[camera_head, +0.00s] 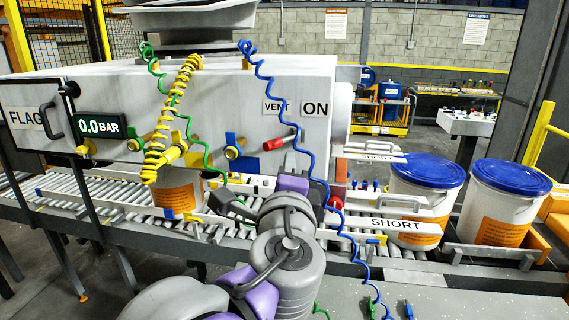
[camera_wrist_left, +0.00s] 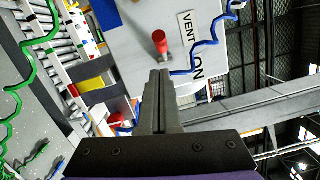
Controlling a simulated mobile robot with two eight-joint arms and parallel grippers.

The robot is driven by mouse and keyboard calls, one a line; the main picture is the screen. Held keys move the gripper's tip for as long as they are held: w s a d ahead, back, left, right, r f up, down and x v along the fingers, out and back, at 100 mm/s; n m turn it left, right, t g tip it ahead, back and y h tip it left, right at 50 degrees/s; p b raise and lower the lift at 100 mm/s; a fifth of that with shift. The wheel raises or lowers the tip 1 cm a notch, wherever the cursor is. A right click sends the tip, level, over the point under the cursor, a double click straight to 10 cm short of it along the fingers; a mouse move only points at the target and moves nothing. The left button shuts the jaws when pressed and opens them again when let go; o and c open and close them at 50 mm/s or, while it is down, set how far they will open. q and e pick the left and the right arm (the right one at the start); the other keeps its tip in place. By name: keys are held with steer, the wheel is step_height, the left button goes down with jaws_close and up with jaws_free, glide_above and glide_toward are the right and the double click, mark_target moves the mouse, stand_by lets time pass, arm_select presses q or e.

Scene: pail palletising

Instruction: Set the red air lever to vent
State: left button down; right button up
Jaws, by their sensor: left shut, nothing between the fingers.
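The red air lever (camera_head: 275,143) is on the front of the grey machine. Its handle points left and slightly down, below the VENT label (camera_head: 277,107) and away from the ON label (camera_head: 315,109). In the left wrist view the red lever (camera_wrist_left: 160,42) is just beyond my left gripper (camera_wrist_left: 162,74). The fingers are shut and empty, with a visible gap in the picture between tips and knob. I cannot tell the depth of that gap. In the head view my left arm ends just below the lever, and its fingers are hard to make out. My right gripper is not in view.
A blue coiled hose (camera_head: 300,130) hangs close by the lever and passes behind my fingers in the wrist view. A yellow coiled hose (camera_head: 165,130) hangs further left. The display (camera_head: 100,126) reads 0.0 BAR. Blue-lidded pails (camera_head: 427,171) stand at right.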

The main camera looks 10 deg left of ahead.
arm_select(q)
steer(key=s+a, duration=0.3)
steer(key=s, duration=0.7)
steer(key=a+f+n+g+y, duration=0.2)
steer(key=a+f+n+g, duration=0.25)
steer(key=f, duration=0.65)
steer(key=a+f+n+g+y, duration=0.25)
steer(key=a+f+n, duration=0.25)
steer(key=f, duration=0.6)
steer(key=s+f+n+g+h, duration=0.2)
steer(key=f+n, duration=0.3)
steer(key=f, duration=0.6)
steer(key=s+f+n+g+h, duration=0.3)
steer(key=s+f+n, duration=0.2)
steer(key=f, duration=0.7)
steer(key=shift+d+h+b, duration=0.15)
steer(key=shift+h+b, duration=0.2)
steer(key=shift+b, duration=0.1)
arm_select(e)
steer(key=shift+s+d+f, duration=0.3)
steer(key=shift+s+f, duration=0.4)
